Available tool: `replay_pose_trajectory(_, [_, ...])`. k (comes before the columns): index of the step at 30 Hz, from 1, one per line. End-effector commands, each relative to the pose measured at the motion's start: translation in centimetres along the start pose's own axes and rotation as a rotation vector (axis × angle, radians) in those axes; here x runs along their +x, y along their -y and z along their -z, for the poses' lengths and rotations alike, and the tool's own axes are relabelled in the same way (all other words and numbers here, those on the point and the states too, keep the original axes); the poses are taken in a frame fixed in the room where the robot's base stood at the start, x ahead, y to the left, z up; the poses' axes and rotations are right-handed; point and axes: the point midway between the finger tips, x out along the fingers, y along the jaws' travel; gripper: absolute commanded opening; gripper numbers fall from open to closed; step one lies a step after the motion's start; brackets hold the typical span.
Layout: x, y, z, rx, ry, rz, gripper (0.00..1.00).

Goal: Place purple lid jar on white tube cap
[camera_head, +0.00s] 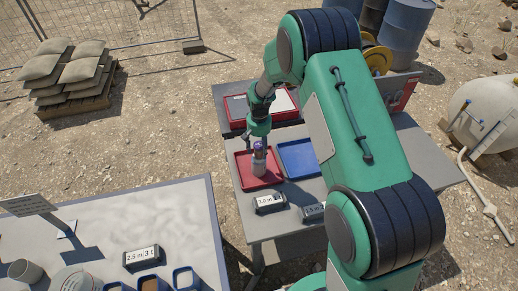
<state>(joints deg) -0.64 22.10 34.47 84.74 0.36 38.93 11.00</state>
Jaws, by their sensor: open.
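The purple lid jar (259,147) shows as a small purple-topped item at the tip of my arm, over the red tray (267,181). Just under it is a pale, whitish upright piece (259,168) standing in the tray; it may be the white tube cap, but it is too small to tell. My gripper (258,148) points down at the purple-topped item, close around or beside it. Its jaws are open. The fingertips are tiny and partly merge with the jar, so I cannot tell whether they touch it or whether the jar rests on the pale piece.
A blue tray (298,158) lies right of the red tray. Black-and-white label blocks (270,203) stand in front. A red-rimmed tray (236,112) is behind. A pale table (185,225) with cups and containers stands at lower left. My arm hides the right part of the grey table.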

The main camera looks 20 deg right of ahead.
Motion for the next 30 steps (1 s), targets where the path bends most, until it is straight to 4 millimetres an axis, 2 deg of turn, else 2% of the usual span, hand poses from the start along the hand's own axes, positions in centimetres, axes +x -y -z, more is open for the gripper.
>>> replay_pose_trajectory(8, [-2.2,0.0,0.1,0.000,-0.002,0.000,0.55])
replay_pose_trajectory(21, [-9.2,0.0,0.1,0.000,-0.002,0.000,0.55])
replay_pose_trajectory(30, [-11.9,0.0,0.0,0.000,-0.001,0.000,0.55])
